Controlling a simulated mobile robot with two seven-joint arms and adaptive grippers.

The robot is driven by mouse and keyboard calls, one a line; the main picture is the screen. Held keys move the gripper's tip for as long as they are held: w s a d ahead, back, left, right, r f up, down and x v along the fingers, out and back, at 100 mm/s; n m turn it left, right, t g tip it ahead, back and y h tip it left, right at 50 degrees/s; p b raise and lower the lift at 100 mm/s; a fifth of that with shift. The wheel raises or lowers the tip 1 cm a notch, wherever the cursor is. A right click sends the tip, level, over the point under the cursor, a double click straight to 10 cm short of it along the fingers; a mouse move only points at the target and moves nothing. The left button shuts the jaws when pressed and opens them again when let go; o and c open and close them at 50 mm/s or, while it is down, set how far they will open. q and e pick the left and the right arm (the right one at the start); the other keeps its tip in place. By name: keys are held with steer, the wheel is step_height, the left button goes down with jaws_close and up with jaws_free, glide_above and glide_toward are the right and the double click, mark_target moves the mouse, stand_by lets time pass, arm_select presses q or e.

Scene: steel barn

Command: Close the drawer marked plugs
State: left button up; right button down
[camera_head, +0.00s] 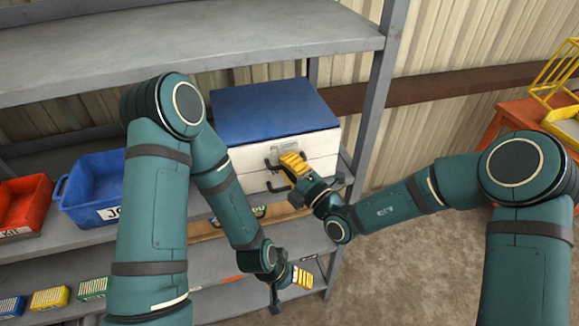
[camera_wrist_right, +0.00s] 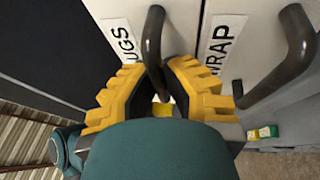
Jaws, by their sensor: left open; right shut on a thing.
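A white drawer cabinet with a blue top (camera_head: 272,108) stands on the grey shelf in the head view. The drawer marked plugs (camera_wrist_right: 88,42) shows in the right wrist view, its label partly cut to "UGS". My right gripper (camera_head: 293,163) is at the cabinet's front. In the right wrist view its yellow fingers (camera_wrist_right: 160,90) are shut on the dark plugs drawer handle (camera_wrist_right: 151,45). I cannot tell how far this drawer stands out. The drawer marked wrap (camera_wrist_right: 238,35) is beside it in that view, with its own dark handle. My left gripper (camera_head: 290,283) is open and empty, below the cabinet.
A blue bin (camera_head: 92,187) and a red bin (camera_head: 24,205) stand on the shelf to the left. Several small coloured boxes (camera_head: 50,298) sit on the lower shelf. A grey shelf post (camera_head: 382,85) rises right of the cabinet. Floor at the lower right is clear.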

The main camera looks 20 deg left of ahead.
steer(key=c, duration=1)
jaws_free()
steer(key=v, duration=1.2)
steer(key=shift+f, duration=0.1)
